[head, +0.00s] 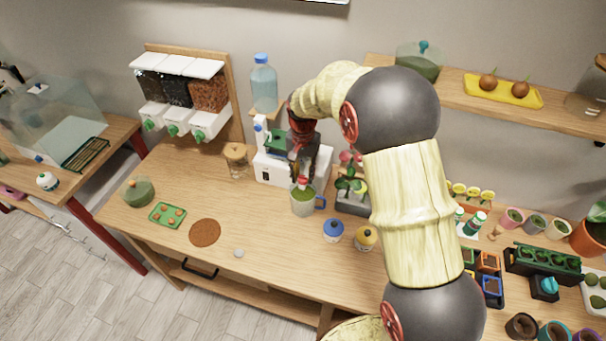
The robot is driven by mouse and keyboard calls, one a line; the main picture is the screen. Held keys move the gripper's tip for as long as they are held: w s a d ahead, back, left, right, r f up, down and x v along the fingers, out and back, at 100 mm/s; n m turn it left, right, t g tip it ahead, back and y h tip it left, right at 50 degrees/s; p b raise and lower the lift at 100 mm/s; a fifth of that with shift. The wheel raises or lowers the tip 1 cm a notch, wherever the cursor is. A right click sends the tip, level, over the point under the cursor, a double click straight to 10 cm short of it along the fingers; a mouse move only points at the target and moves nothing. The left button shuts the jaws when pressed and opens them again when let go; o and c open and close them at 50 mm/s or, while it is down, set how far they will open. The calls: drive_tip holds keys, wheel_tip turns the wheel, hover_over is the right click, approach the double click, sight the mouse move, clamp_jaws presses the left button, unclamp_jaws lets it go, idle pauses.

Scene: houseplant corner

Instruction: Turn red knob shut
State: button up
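A white dispenser-like machine (272,172) with a green part stands at the back of the wooden counter. A small red piece (302,181), which may be the red knob, shows at its front, just above a clear mug (303,204) with a blue handle and green contents. My gripper (298,172) points down in front of the machine, close above the red piece. The fingers are small and dark, and I cannot tell whether they touch or grip it. My arm hides part of the machine's right side.
A blue-tinted bottle (264,84) stands behind the machine. A glass jar (236,160) is to its left. A planter (352,199) stands close on the right. Blue-lidded (333,231) and yellow-lidded (366,238) jars are in front.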

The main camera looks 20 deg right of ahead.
drive_tip(key=c, duration=0.6)
clamp_jaws()
drive_tip(key=shift+n, duration=0.4)
drive_tip(key=n+p, duration=0.1)
drive_tip(key=n, duration=0.1)
drive_tip(key=shift+r+n, duration=0.1)
drive_tip(key=shift+n, duration=0.3)
drive_tip(key=n+p, duration=0.1)
drive_tip(key=n, duration=0.2)
drive_tip(key=shift+n, duration=0.4)
drive_tip(key=n+p, duration=0.1)
drive_tip(key=n, duration=0.4)
drive_tip(key=n+p, duration=0.1)
drive_tip(key=n, duration=0.4)
drive_tip(key=shift+n, duration=0.4)
